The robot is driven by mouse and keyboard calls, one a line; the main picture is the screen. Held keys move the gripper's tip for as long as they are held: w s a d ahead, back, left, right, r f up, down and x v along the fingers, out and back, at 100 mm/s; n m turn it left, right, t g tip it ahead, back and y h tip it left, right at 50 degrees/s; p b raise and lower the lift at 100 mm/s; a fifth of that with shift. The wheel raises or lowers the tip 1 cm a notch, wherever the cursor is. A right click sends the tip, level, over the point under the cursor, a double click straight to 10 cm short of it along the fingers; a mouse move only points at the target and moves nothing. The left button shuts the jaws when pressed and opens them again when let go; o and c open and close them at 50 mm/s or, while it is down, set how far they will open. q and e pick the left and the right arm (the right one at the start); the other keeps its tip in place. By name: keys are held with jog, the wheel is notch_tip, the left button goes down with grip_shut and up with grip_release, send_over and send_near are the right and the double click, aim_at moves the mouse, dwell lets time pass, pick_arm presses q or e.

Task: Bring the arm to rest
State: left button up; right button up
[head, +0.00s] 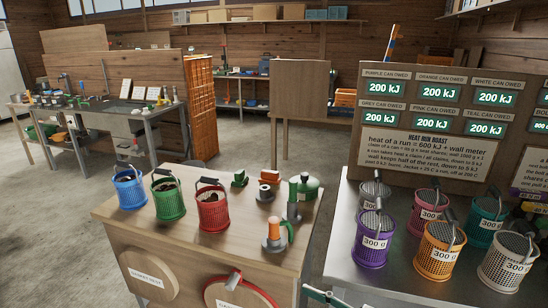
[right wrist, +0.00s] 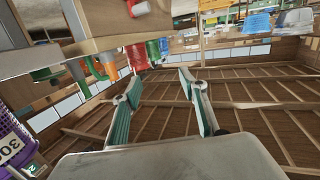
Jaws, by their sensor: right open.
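My right gripper (right wrist: 162,95) is open and empty in the right wrist view, its two green-padded fingers spread apart. The wrist view is turned over: roof beams and planks fill the space beyond the fingers, and the table and cans hang along the top and left. In the head view only a small green and grey piece of my right gripper (head: 325,297) shows at the bottom edge, by the gap between the wooden table (head: 120,212) and the metal bench (head: 340,240). The rest of that arm is out of frame there. My left gripper is in neither view.
Blue (head: 129,190), green (head: 168,199) and red (head: 212,208) baskets stand on the wooden table beside several small tools. The metal bench holds several baskets, including a purple one (head: 371,240), before a display board (head: 440,120). Open floor lies to the left.

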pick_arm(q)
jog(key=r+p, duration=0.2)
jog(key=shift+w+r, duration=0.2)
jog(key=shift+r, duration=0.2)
pick_arm(e)
jog(key=s+d+f+m+h, duration=0.3)
jog(key=s+d+f+h, duration=0.2)
jog(key=f, duration=0.7)
jog(key=s+d+f+m+h, duration=0.3)
jog(key=s+d+f+h, duration=0.3)
jog(key=s+d+f, duration=0.2)
notch_tip(320, 180, down, 4)
jog(key=shift+s+d+r+m, duration=0.15)
jog(key=shift+s+d+m, duration=0.2)
jog(key=shift+s, duration=0.8)
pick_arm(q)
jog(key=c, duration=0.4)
pick_arm(e)
jog(key=shift+a+t, duration=0.15)
jog(key=shift+t, duration=0.15)
jog(key=c, duration=0.4)
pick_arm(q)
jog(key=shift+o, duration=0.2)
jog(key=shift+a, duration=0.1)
pick_arm(e)
jog(key=shift+w+a, duration=0.1)
jog(key=shift+c, duration=0.2)
